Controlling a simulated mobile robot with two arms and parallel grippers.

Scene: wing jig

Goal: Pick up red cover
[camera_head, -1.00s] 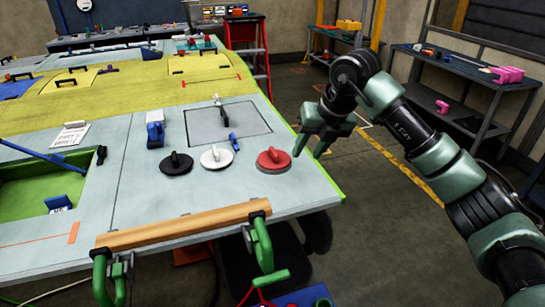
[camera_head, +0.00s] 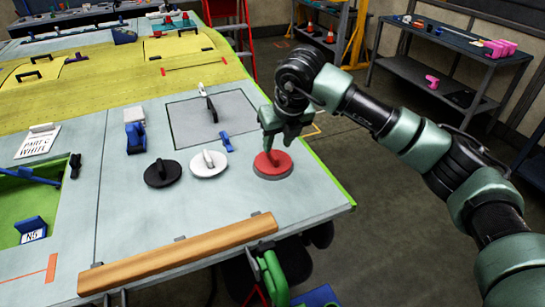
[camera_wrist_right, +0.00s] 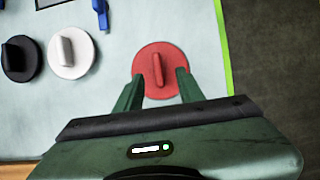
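The red cover (camera_head: 279,168), a round disc with an upright handle, lies on the table near its right edge. My right gripper (camera_head: 273,148) is over the cover, pointing down. In the right wrist view its two fingers (camera_wrist_right: 159,76) are spread, one on each side of the handle's line. I cannot tell whether they touch the cover. In the head view the gripper hides part of the handle. My left gripper is not in view.
A white cover (camera_head: 204,168) and a black cover (camera_head: 157,176) lie to the left. A blue clip (camera_head: 226,141) and a grey panel (camera_head: 187,126) with a handle lie behind. A wooden bar (camera_head: 180,256) runs along the front edge. Floor is open to the right.

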